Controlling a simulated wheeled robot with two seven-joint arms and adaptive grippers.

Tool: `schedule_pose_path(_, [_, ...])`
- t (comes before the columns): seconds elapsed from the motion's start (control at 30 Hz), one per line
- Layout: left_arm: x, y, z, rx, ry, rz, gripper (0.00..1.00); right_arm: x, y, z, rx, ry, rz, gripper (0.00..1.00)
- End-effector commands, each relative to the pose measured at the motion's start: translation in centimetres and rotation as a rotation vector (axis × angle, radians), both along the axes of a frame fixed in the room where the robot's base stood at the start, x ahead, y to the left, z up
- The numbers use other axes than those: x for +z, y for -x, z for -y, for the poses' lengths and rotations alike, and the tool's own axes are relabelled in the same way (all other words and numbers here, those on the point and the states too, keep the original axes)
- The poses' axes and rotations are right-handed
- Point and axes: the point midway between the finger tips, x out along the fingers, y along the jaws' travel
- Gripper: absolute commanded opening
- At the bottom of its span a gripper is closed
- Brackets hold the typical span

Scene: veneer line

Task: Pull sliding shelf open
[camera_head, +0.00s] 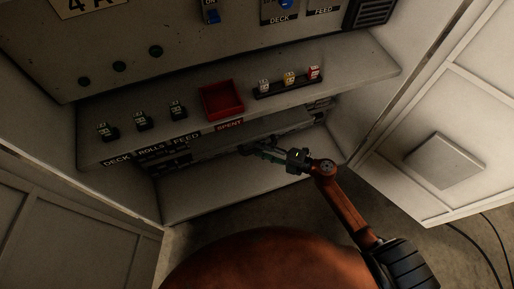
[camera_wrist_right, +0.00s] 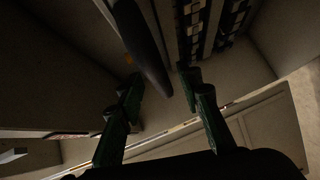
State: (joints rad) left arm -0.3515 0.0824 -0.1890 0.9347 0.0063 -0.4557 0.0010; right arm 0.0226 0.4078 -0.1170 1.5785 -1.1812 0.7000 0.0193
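The sliding shelf looks like the grey slab (camera_head: 262,131) under the labelled upper ledge in the head view. My right gripper (camera_head: 256,151) is at its front edge, near the middle. In the right wrist view the green fingers of the right gripper (camera_wrist_right: 160,98) stand apart. A dark, rounded bar (camera_wrist_right: 145,50), perhaps the shelf's edge or handle, reaches toward the gap between them. I cannot tell whether they touch it. My left gripper is not in view.
The upper ledge (camera_head: 340,82) carries a red tray (camera_head: 222,99), several small labelled blocks and a dark rack (camera_head: 287,87). A lower board (camera_head: 205,200) lies beneath. Open cabinet doors stand left (camera_head: 70,215) and right (camera_head: 410,130). Cables (camera_head: 478,240) lie on the floor at right.

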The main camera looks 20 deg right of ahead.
Motion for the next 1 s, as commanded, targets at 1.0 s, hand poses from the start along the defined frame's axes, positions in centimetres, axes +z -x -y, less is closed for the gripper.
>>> schedule_pose_path(1.0, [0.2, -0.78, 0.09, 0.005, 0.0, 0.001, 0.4, -0.25, -1.22, -1.41, 0.002, 0.0, -0.001, 0.0])
